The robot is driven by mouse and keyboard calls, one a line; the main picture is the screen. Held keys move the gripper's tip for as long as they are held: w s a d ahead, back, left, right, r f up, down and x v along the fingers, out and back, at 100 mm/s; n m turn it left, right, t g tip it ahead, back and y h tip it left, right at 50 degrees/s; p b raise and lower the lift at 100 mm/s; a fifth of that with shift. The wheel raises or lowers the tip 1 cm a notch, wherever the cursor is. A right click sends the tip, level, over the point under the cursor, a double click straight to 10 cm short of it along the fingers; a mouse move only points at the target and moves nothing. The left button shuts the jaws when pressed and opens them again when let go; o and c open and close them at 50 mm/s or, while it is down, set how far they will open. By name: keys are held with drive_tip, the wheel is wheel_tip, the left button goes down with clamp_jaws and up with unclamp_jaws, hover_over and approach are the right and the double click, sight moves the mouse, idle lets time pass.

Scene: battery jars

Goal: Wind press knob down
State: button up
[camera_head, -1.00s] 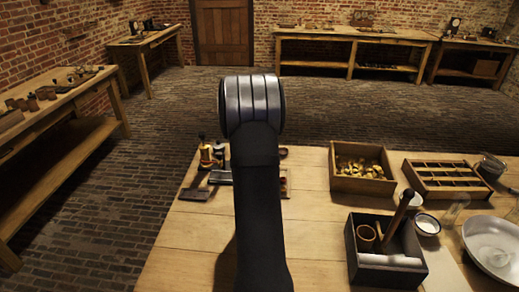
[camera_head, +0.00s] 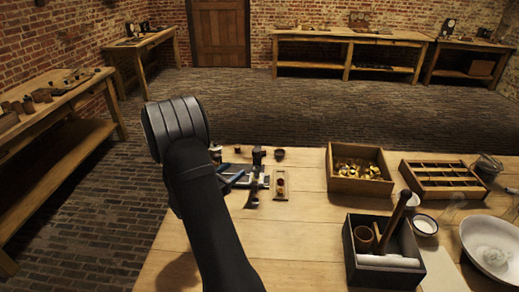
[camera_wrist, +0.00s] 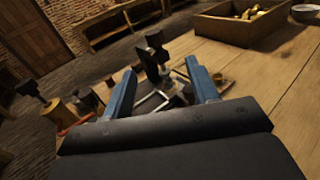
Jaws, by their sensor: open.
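A small dark press with a knob (camera_wrist: 154,40) on top stands in the middle of the wrist view. I take this knob to be the press knob; it also shows at the table's far left part in the head view (camera_head: 258,152). It is raised above the press body. My gripper (camera_wrist: 160,68) has two blue fingers, spread apart and empty, with the press beyond and between their tips. In the head view the blue fingers (camera_head: 232,178) are just left of the press. The fingers do not visibly touch the knob. The lower press is partly hidden by the fingers.
A brass piece with a dark knob (camera_wrist: 52,108) stands left of the fingers. A small wooden tray (camera_head: 280,186) lies right of the press. A wooden box of brass parts (camera_head: 341,184), a divided tray (camera_head: 408,190) and a black box (camera_head: 352,268) stand further right. The table's front middle is clear.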

sight(259, 149)
drive_tip(key=shift+t, duration=0.3)
drive_tip(key=x, duration=1.7)
drive_tip(key=shift+w+a, duration=0.25)
drive_tip(key=shift+a, duration=0.15)
drive_tip(key=shift+f, duration=0.1)
drive_tip(key=c, duration=1)
